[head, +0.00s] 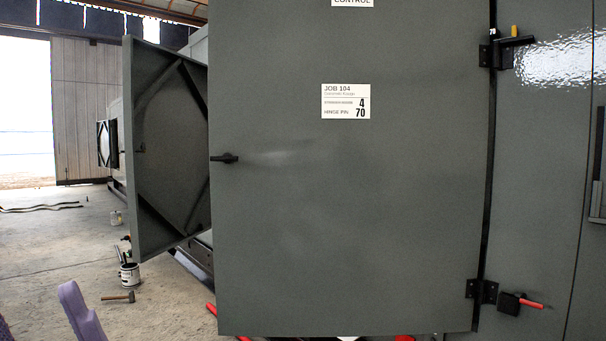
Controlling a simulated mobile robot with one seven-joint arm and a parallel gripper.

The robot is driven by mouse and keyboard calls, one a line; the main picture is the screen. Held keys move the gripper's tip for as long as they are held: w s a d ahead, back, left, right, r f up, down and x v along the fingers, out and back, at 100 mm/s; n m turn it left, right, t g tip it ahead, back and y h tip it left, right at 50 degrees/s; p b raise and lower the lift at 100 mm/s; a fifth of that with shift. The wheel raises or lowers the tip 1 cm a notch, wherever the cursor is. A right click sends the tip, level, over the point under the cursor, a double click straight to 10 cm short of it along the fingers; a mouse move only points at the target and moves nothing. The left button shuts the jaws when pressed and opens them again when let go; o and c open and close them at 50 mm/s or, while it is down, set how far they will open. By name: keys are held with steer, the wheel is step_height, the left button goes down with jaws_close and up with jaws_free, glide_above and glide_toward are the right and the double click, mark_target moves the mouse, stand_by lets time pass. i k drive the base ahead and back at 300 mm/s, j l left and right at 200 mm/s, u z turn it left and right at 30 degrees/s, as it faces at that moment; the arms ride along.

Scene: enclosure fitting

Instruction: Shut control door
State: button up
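The control door (350,220) is a large flat grey panel filling the middle of the head view. A partly cut-off sign reading CONTROL (352,3) is at its top. A small black handle (225,158) sits near its left edge. Its upper hinge (490,55) and lower hinge (482,291) are on the right. The door appears to stand out from the enclosure, but its angle is hard to judge. Its frame opening is hidden behind it. Purple parts (82,312) at the bottom left may be mine. I cannot make out my gripper.
Another grey door (170,150) with diagonal bracing stands open at the left. A label reading JOB 104 (346,101) is on the control door. A red-handled tool (528,304) is at the lower hinge. A can (130,276) and a hammer (118,297) are on the floor, otherwise mostly clear.

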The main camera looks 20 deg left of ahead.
mark_target(351, 203)
steer(key=i+l+u, duration=0.2)
steer(key=i+u, duration=0.15)
steer(key=i+l+u, duration=0.35)
steer(key=i+u, duration=0.7)
steer(key=u, duration=0.2)
